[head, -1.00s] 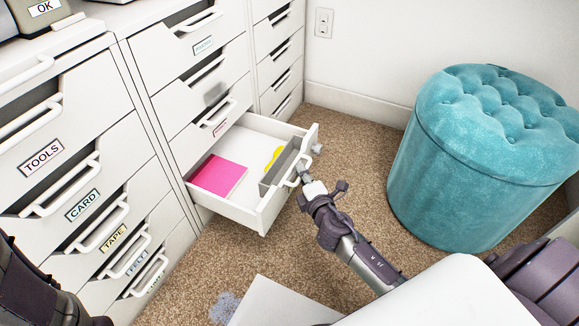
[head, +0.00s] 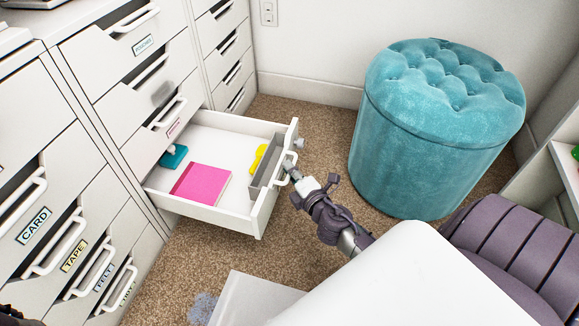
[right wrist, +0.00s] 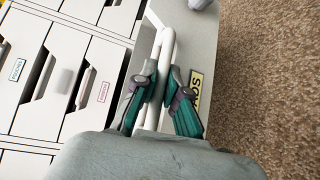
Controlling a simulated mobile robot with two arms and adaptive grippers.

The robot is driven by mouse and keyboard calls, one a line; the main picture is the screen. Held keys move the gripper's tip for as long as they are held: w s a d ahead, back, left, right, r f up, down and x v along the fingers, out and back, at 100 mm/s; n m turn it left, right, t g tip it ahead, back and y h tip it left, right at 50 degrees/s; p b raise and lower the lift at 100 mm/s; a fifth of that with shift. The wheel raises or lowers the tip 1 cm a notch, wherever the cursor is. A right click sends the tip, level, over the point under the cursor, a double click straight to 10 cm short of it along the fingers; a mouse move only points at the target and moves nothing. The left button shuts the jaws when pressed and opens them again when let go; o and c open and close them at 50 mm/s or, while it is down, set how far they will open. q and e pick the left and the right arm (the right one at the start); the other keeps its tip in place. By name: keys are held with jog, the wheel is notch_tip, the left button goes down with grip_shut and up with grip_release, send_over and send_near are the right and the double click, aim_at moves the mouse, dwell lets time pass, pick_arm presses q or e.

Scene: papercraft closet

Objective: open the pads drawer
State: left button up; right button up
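The open drawer (head: 212,213) is pulled well out of the middle white cabinet, low down. It holds a pink pad (head: 202,183), a teal object (head: 173,157), a yellow object (head: 257,158) and a grey divider (head: 265,172). My right gripper (head: 294,178) is at the drawer's front. In the right wrist view my right gripper (right wrist: 164,82) has its fingers on both sides of the white handle (right wrist: 167,42), shut on it. A yellow label (right wrist: 196,90) on the front is partly hidden by a finger.
A teal tufted stool (head: 435,130) stands right of the drawer, with brown carpet (head: 330,125) between. Labelled closed drawers, such as CARD (head: 34,226) and TAPE (head: 74,256), are at the left. A white shelf (head: 566,165) is at the right edge.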

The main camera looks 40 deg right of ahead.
jog(key=o, duration=0.5)
jog(key=shift+c, duration=0.2)
jog(key=s+a+r, duration=0.1)
jog(key=s, duration=1.1)
jog(key=shift+a+r, duration=0.25)
jog(key=shift+r, duration=0.05)
jog(key=shift+w, duration=0.1)
